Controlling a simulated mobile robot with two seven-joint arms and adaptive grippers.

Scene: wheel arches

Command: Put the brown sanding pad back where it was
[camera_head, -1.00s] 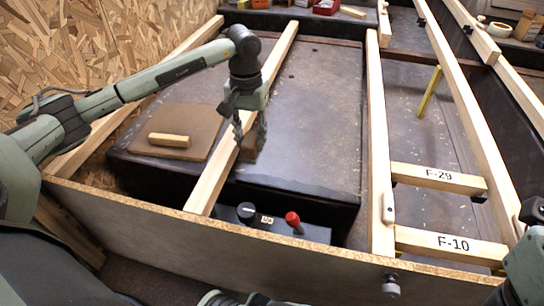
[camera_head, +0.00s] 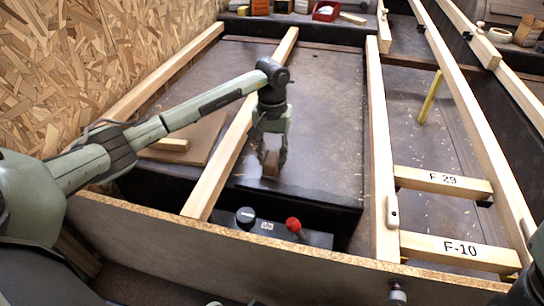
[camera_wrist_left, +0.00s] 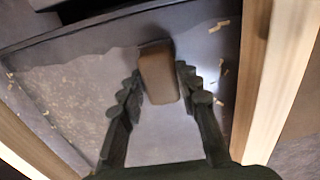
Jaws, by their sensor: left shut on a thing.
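The brown sanding pad (camera_head: 271,163) is a small rounded block between the fingertips of my left gripper (camera_head: 270,152), which is shut on it. It hangs over the dark panel (camera_head: 325,110), to the right of a long wooden beam. I cannot tell whether it touches the panel. In the left wrist view the pad (camera_wrist_left: 158,75) sits between the two ridged fingers, its far end sticking out past them. My right gripper does not show.
Another beam (camera_head: 377,150) bounds the panel on the right. The panel's far part is clear.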

